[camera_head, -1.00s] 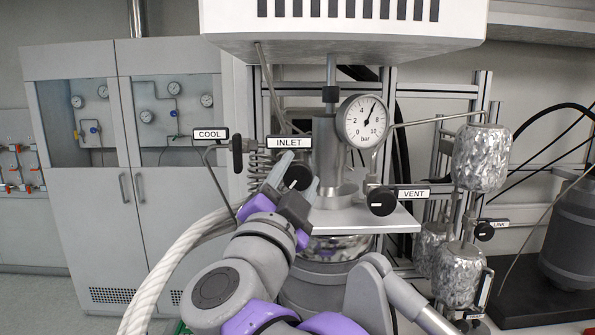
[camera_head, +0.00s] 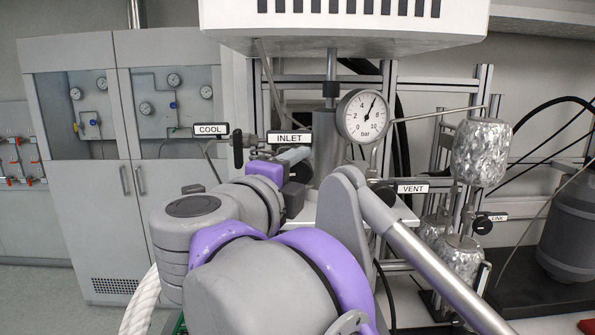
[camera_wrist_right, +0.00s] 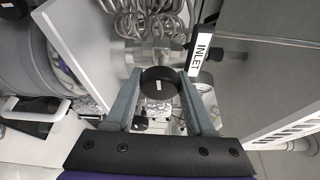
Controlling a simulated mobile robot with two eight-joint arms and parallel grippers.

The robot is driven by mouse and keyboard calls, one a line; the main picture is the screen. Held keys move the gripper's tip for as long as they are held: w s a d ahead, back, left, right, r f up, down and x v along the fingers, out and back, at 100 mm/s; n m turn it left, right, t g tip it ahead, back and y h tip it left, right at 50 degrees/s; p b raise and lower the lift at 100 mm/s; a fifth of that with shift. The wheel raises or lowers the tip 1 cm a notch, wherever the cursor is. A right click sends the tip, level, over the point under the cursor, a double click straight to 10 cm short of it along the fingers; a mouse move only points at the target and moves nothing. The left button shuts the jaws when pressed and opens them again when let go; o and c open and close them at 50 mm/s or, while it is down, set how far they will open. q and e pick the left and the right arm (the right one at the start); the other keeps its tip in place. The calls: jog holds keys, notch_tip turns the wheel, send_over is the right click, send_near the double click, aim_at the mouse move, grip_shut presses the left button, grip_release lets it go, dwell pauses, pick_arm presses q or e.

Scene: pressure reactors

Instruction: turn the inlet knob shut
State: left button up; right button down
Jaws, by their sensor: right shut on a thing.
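The INLET label (camera_head: 289,137) sits left of the pressure gauge (camera_head: 364,117). The inlet knob (camera_wrist_right: 160,86), black and round with a small white mark, is between the two grey fingers of my right gripper (camera_wrist_right: 158,82) in the right wrist view. That gripper is shut on it. In the head view my right gripper (camera_head: 290,160) is below the INLET label, and my wrist and arm hide most of the knob. The INLET label also shows in the wrist view (camera_wrist_right: 202,48). My left gripper is not in view.
The COOL label (camera_head: 210,129) and its black knob (camera_head: 238,148) are close to the left. The VENT label (camera_head: 412,188) is to the right. A foil-wrapped vessel (camera_head: 481,153) and thin pipes stand farther right. Coiled tubing (camera_wrist_right: 150,18) lies close beyond the knob.

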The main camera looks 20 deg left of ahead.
jog(key=shift+m, duration=0.5)
jog(key=shift+c, duration=1.3)
grip_release()
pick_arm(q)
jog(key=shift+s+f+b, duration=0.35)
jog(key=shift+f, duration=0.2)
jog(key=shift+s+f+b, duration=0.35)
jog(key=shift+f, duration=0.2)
pick_arm(e)
jog(key=s+a, duration=0.1)
jog(key=s, duration=0.9)
jog(key=shift+s+r, duration=0.35)
